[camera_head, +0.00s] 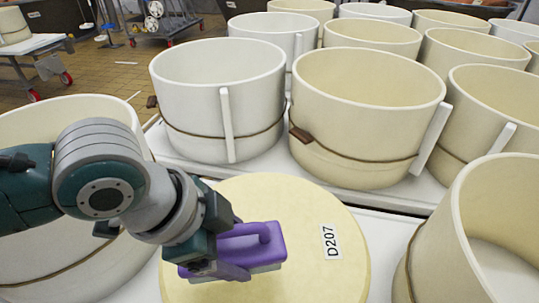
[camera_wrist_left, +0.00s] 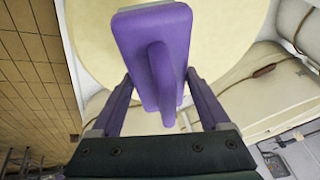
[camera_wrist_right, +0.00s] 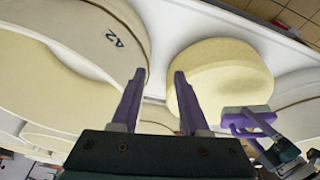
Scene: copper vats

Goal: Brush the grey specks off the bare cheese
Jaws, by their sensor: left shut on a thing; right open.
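The bare cheese (camera_head: 325,275) is a pale yellow wheel with a white "D207" label (camera_head: 331,242) on its top. My left gripper (camera_head: 232,262) is shut on a purple brush (camera_head: 262,243) by its handle, over the left half of the cheese. The brush also shows in the left wrist view (camera_wrist_left: 150,45), between the fingers. I cannot tell whether the bristles touch the cheese. I make out no grey specks; the brush and arm hide part of the top. My right gripper (camera_wrist_right: 159,75) is open and empty, pointing between the cheese (camera_wrist_right: 220,75) and a cream vat.
The cheese lies on a white surface (camera_head: 390,235). Cream and white vat-like moulds (camera_head: 365,110) with brown bands stand close behind it. One mould (camera_head: 480,235) stands close at right, another (camera_head: 60,265) at left behind my arm. Open tiled floor (camera_head: 110,70) lies at far left.

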